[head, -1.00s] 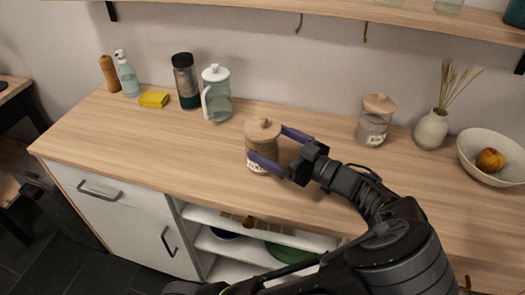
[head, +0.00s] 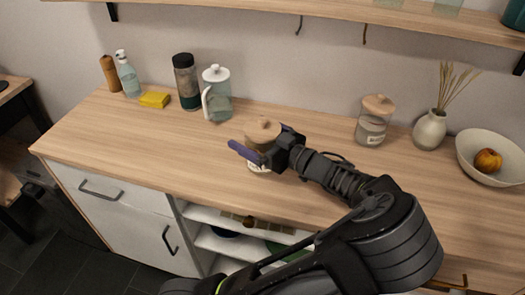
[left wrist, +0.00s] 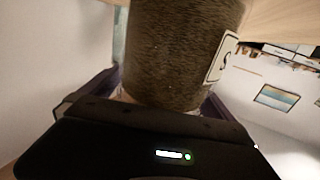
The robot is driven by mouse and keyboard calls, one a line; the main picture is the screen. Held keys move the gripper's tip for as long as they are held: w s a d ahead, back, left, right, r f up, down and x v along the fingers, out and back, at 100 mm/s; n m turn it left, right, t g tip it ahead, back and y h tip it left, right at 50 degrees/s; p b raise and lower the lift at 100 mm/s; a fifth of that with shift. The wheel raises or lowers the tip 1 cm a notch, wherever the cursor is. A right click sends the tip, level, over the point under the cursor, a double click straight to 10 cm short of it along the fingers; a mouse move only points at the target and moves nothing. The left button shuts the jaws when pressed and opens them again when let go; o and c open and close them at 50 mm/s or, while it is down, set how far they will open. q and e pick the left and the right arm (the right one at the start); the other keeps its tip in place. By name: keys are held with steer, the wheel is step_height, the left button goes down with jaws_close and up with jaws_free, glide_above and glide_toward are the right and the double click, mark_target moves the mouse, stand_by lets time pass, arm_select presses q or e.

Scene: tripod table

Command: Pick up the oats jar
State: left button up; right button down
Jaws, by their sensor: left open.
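A glass jar with a round wooden lid, brown grainy contents and a white label (head: 262,132) stands on the wooden counter. My left gripper (head: 264,143) is at this jar, open, with one purple finger in front of it and the other mostly hidden behind. In the left wrist view the jar (left wrist: 185,50) fills the space between the fingers, close to the palm. Only the end of its label shows, so I cannot read its name. A second wooden-lidded jar (head: 372,122), with paler, low contents and a label, stands to the right. My right gripper is not in view.
A vase (head: 430,130) and a bowl (head: 470,165) are at the right. The counter's left front is clear.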

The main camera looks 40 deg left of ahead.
arm_select(q)
steer(key=shift+c, duration=0.4)
steer(key=c, duration=2)
steer(key=shift+r, duration=0.15)
steer(key=shift+c, duration=0.2)
step_height(320, 180, up, 10)
steer(key=shift+f, duration=0.1)
